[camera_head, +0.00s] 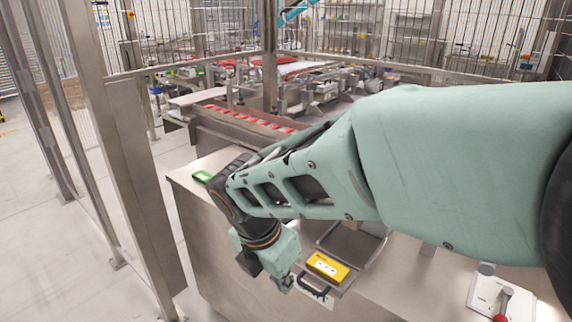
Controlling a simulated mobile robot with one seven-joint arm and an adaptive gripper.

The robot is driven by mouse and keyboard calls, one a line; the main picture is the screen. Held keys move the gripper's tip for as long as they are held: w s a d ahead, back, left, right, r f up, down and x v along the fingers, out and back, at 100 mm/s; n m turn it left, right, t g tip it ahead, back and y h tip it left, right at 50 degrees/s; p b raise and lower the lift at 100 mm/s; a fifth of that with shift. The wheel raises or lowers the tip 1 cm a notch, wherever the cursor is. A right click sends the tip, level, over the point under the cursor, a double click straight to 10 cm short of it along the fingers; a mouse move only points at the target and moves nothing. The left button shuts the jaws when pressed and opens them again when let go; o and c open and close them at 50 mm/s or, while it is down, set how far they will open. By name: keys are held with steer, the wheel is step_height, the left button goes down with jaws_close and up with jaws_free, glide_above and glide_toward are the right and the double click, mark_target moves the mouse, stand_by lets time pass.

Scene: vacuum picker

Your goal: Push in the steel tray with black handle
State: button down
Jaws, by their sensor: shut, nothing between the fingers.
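The steel tray (352,240) sits at the worktop's front edge, partly hidden behind my arm. Its black handle (314,290) faces the front, over the edge. A yellow box-shaped item (327,267) lies between the tray's dark surface and the handle. My gripper (284,284) is shut and empty, pointing down just left of the handle. I cannot tell whether it touches the handle.
The steel worktop (400,282) extends to the right, with a white plate bearing a red-knobbed lever (492,298). A green item (203,176) lies at its left end. Metal posts and mesh fencing (125,160) stand left and behind. A conveyor (240,120) lies beyond.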

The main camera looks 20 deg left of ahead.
mark_target(332, 260)
steer(key=w+d+f, duration=0.2)
steer(key=w+f, duration=0.3)
steer(key=f, duration=0.3)
steer(key=shift+w+d, duration=0.3)
steer(key=shift+w, duration=0.05)
steer(key=shift+w, duration=0.1)
steer(key=w+d+p, duration=0.1)
steer(key=w, duration=0.2)
steer(key=w+d+p, duration=0.2)
steer(key=w, duration=0.2)
steer(key=w+d+p, duration=0.1)
steer(key=w, duration=0.2)
steer(key=shift+w+d+r+p, duration=0.1)
steer(key=shift+w+d+p, duration=0.15)
steer(key=shift+p, duration=0.15)
steer(key=shift+w+d, duration=0.1)
steer(key=shift+w, duration=0.25)
